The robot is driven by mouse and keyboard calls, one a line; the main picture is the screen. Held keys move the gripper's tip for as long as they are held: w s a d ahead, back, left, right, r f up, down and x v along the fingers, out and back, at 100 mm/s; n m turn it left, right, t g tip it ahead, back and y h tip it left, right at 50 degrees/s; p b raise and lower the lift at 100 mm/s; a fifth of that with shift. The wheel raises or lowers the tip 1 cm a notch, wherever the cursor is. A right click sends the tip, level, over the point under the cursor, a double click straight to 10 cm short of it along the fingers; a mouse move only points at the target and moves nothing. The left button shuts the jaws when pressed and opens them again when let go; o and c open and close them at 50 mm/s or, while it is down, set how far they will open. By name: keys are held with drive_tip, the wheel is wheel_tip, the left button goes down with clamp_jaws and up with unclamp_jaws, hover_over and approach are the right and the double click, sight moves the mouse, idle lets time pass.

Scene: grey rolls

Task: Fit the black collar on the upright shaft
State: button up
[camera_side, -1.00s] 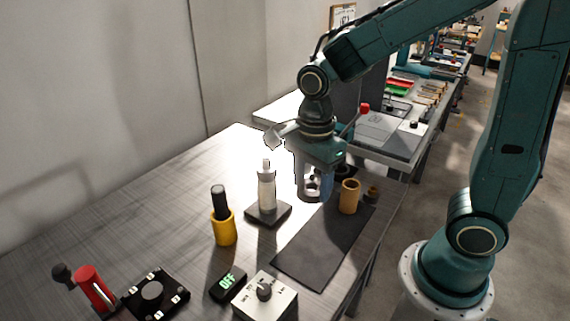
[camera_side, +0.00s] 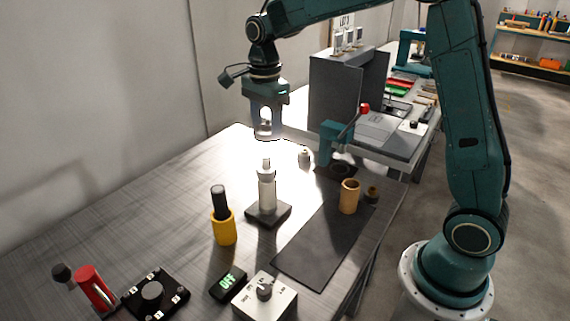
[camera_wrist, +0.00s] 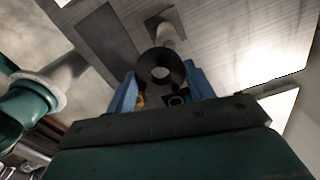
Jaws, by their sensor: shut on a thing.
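The upright shaft (camera_side: 267,188) is pale, with a narrower stepped top, and stands on a dark square base (camera_side: 282,217) on the table. My gripper (camera_side: 265,130) is above the shaft's top in the side view, clear of it. In the wrist view my gripper (camera_wrist: 160,76) has its blue fingers shut on the black collar (camera_wrist: 145,68), a thick ring with an open round hole. The shaft (camera_wrist: 169,36) shows beyond the collar in that view, partly covered by it. Glare blurs the collar in the side view.
A yellow cup (camera_side: 223,231) with a black cylinder stands left of the shaft. A teal clamp (camera_side: 329,140) and a grey box (camera_side: 335,95) stand behind. A knob box (camera_side: 265,298) is in front.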

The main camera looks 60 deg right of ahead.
sight(266, 156)
drive_tip(key=shift+w+d+r, duration=0.2)
drive_tip(key=shift+w+d, duration=0.35)
drive_tip(key=shift+w, duration=0.2)
drive_tip(key=shift+f, duration=0.15)
drive_tip(key=shift+f, duration=2.75)
drive_tip(key=shift+f, duration=2.25)
drive_tip(key=o, duration=1.3)
drive_tip(key=shift+r, duration=0.1)
wheel_tip(266, 156, up, 14)
drive_tip(key=shift+f, duration=0.2)
